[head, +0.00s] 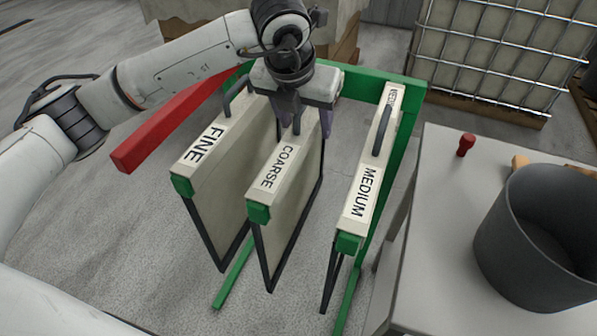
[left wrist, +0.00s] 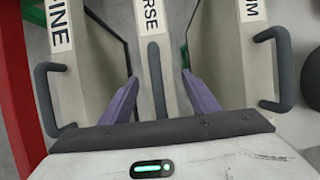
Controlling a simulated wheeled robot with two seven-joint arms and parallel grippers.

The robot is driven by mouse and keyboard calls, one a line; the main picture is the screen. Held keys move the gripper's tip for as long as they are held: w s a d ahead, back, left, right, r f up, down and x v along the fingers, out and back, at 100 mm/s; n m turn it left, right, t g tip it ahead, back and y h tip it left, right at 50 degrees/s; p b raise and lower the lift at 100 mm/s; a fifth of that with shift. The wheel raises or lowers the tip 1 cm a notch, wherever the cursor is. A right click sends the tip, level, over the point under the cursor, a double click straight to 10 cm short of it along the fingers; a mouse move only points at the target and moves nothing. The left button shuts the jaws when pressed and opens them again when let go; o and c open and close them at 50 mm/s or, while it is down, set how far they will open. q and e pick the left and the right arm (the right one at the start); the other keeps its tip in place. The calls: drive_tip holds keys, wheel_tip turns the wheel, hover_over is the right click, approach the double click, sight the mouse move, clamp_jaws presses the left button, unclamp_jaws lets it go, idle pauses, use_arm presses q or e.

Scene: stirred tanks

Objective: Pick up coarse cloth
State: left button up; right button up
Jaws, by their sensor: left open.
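The coarse cloth (head: 285,197) is a framed panel with a white top bar marked COARSE, hanging in the middle of a green rack. My left gripper (head: 309,117) is above the far part of its bar, pointing down. In the left wrist view the coarse cloth's dark handle (left wrist: 156,80) lies between the two purple fingers of my left gripper (left wrist: 157,95). The fingers are open, one on each side, with gaps to the handle. The gripper body hides part of the bar in the head view. My right gripper is not in view.
The fine cloth (head: 212,150) hangs left and the medium cloth (head: 367,190) right, both with side-facing handles near my gripper. A red bar (head: 165,128) lies left of the green rack (head: 355,80). A table (head: 440,200) with a grey bucket (head: 535,235) stands right.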

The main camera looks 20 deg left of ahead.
use_arm(q)
drive_tip(key=shift+w+f, duration=0.1)
drive_tip(key=shift+f, duration=0.2)
clamp_jaws()
drive_tip(key=shift+r, duration=0.1)
drive_tip(key=shift+r, duration=0.1)
